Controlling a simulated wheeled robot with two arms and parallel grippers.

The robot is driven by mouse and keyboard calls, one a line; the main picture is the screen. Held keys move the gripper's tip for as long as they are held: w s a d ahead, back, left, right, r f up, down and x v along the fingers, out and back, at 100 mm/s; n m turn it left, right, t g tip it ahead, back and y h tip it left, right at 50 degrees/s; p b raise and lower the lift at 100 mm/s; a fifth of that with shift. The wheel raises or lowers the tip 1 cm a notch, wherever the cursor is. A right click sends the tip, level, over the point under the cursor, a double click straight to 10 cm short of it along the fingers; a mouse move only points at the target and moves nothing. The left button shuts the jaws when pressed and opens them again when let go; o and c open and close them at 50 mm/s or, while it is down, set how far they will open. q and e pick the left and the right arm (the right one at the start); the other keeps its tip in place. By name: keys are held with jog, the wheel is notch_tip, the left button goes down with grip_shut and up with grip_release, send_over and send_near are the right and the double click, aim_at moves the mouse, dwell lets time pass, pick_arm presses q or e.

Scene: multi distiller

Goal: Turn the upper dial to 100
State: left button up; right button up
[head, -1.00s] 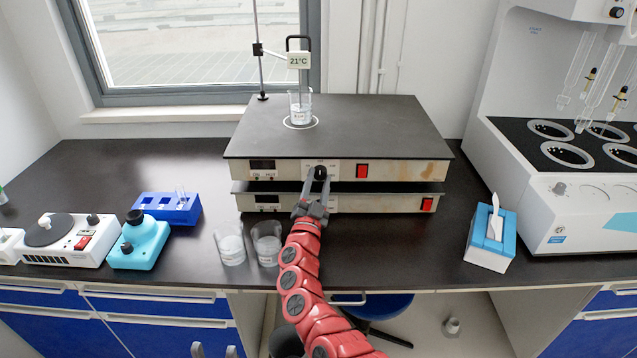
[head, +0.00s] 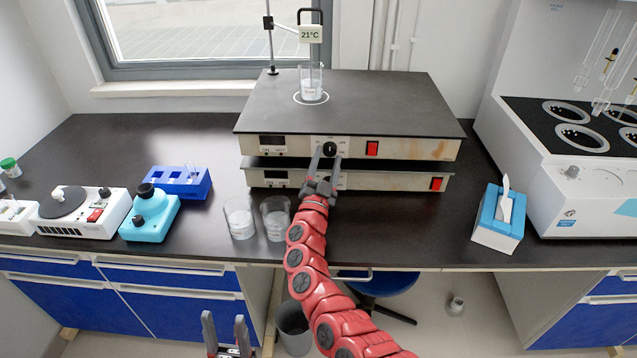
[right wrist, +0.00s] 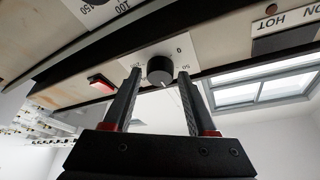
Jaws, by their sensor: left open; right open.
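The upper hotplate (head: 215,148) is stacked over the lower hotplate (head: 400,182), so its front panel sits higher. The upper dial (head: 330,148) is a black knob on that panel. My right gripper (head: 328,158) is open just in front of it, its fingertips to either side. In the right wrist view, which looks upside down, the dial (right wrist: 160,70) shows between the open fingers, with 0 and 50 printed beside it and a white pointer line. I cannot tell if the fingers touch it. My left gripper (head: 226,325) is open and empty, below the counter edge.
A beaker (head: 312,88) with a thermometer reading 21°C stands on the upper plate. Two beakers (head: 240,220) stand left of my right arm. A red switch (head: 372,148) is right of the dial. A tissue box (head: 498,222) stands to the right. A second dial (right wrist: 95,3) tops the wrist view.

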jog(key=s+a+p, duration=0.1)
jog(key=s+p, duration=0.2)
jog(key=s, duration=0.5)
jog(key=s+a+f+p, duration=0.1)
jog(key=s+a+p, duration=0.1)
jog(key=s, duration=0.5)
jog(key=shift+s+p, duration=0.35)
jog(key=shift+p, duration=0.2)
jog(key=shift+f, duration=0.15)
